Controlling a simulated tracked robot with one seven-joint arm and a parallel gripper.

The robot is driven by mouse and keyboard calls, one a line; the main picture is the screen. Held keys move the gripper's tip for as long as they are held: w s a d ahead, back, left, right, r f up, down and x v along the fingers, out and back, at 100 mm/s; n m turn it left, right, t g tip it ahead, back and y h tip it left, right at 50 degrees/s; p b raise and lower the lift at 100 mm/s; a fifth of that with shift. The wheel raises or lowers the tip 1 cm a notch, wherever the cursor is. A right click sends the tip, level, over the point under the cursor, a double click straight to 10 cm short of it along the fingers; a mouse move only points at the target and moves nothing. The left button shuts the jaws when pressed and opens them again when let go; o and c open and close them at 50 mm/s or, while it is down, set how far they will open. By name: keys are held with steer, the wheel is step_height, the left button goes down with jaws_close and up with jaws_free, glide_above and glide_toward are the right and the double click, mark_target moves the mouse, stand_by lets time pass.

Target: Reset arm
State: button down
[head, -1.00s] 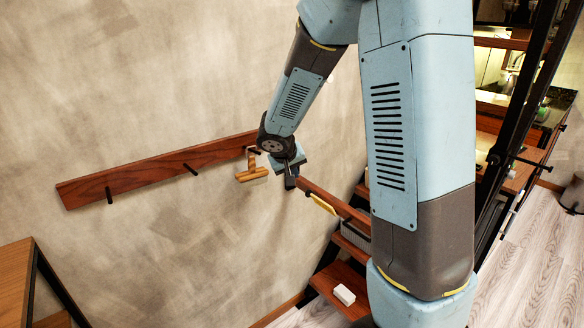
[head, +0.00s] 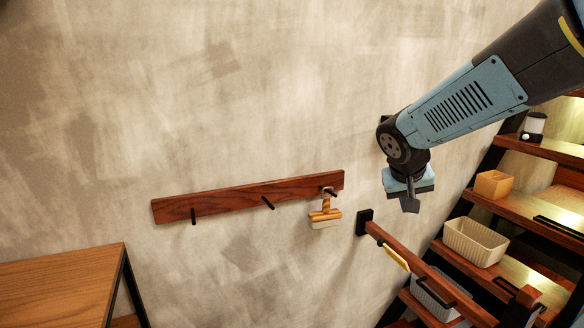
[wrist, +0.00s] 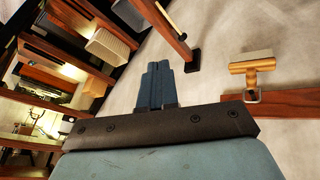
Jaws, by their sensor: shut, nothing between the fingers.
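My gripper (head: 410,201) is at the right of the head view, in the air in front of the wall, above the top end of the wooden handrail. Its fingers are together with nothing between them. In the wrist view my gripper (wrist: 156,68) points up the picture, its blue fingers pressed side by side. My arm reaches in from the upper right of the head view. No part of the gripper visibly touches the rack, the handrail or the stairs.
A wooden peg rack (head: 235,199) is on the wall, with a wooden-handled brush (head: 325,214) hanging at its right end. The handrail (head: 430,275) slopes down right. A table (head: 60,285) stands lower left.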

steer(key=s+a+r+y, duration=0.1)
steer(key=s+r, duration=0.1)
steer(key=s, duration=0.6)
steer(key=s+a+r+y, duration=0.1)
steer(key=s+r+y, duration=0.1)
steer(key=s, duration=0.6)
steer(key=shift+s+a+r+n+t+y, duration=0.3)
steer(key=shift+s+a+r+n+t, duration=0.05)
steer(key=shift+a+r+n+t, duration=0.05)
stand_by(1.0)
